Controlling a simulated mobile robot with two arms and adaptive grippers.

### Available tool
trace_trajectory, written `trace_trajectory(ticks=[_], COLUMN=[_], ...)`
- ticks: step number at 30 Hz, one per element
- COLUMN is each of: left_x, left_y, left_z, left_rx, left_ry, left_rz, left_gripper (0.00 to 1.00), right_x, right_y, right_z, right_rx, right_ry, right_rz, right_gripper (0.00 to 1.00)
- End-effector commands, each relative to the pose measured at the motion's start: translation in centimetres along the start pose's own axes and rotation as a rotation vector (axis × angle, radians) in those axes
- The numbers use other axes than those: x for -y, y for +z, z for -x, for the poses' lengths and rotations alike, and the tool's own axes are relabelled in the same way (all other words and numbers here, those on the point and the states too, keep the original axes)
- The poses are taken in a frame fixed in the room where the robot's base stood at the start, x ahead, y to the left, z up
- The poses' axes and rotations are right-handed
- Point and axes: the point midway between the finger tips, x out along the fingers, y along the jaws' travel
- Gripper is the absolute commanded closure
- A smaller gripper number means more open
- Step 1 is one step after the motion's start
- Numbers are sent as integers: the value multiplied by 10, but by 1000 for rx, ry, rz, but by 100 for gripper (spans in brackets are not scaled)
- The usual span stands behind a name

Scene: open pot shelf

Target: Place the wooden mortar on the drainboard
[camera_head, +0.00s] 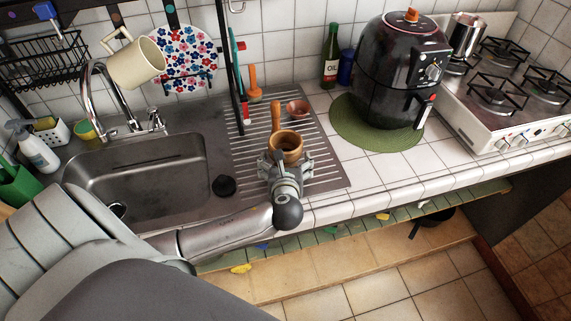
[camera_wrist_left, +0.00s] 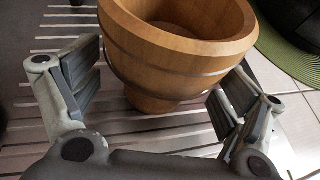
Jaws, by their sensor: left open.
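The wooden mortar (camera_head: 286,147) is a round brown bowl on a narrower foot. It is upright on the ribbed metal drainboard (camera_head: 325,165), right of the sink. In the left wrist view the mortar (camera_wrist_left: 180,62) is close, between the two fingers, with its foot low at the ribs. My left gripper (camera_head: 285,165) is open around the near side of the mortar; it also shows in the left wrist view (camera_wrist_left: 155,95). A gap shows between the fingers and the mortar's foot. My right gripper is not in view.
A wooden pestle-like handle (camera_head: 276,115) and a small reddish bowl (camera_head: 298,108) are behind the mortar. The sink (camera_head: 150,175) lies to the left, with a black stopper (camera_head: 224,186) beside it. A black air fryer (camera_head: 402,70) on a green mat (camera_head: 350,135) stands to the right.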

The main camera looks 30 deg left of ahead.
Motion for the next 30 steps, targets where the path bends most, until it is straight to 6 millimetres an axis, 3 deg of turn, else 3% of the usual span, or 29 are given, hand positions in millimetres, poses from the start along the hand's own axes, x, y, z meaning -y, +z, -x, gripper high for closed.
trace_trajectory(ticks=[16, 21, 30], left_x=[1, 0, 0], left_y=[-2, -1, -1], left_z=[102, 115, 116], left_rx=[-3, -3, -2], left_ry=[-3, -1, 0], left_rz=[1, 1, 0], left_gripper=[7, 7, 7], right_x=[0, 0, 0], right_y=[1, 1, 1], right_z=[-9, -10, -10], right_rx=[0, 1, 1], right_ry=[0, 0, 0], right_rz=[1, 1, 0], right_gripper=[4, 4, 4])
